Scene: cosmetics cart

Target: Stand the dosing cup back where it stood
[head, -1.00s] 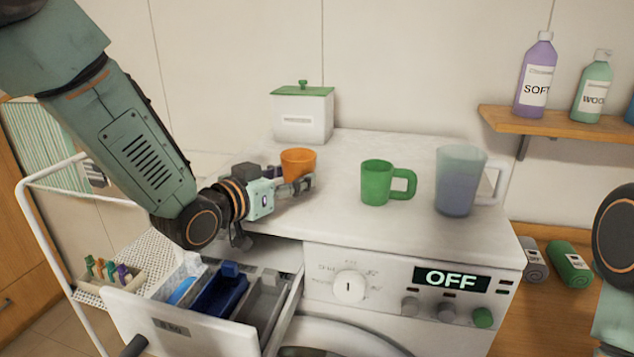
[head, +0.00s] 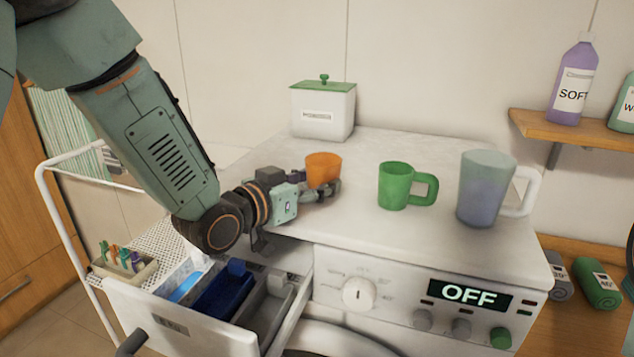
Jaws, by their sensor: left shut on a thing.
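The orange dosing cup (head: 323,167) is upright at the left part of the white washing machine top (head: 425,240), in front of the white canister. My left gripper (head: 318,190) comes in from the left and is shut on the cup low down, its fingers hiding the cup's lower part. I cannot tell whether the cup's base touches the top. My right gripper is not in view.
A green mug (head: 393,186) and a cloudy measuring jug (head: 484,190) stand right of the cup. The lidded canister (head: 323,112) stands behind. The detergent drawer (head: 170,325) is open below my left arm. A shelf (head: 560,133) holds bottles at the right.

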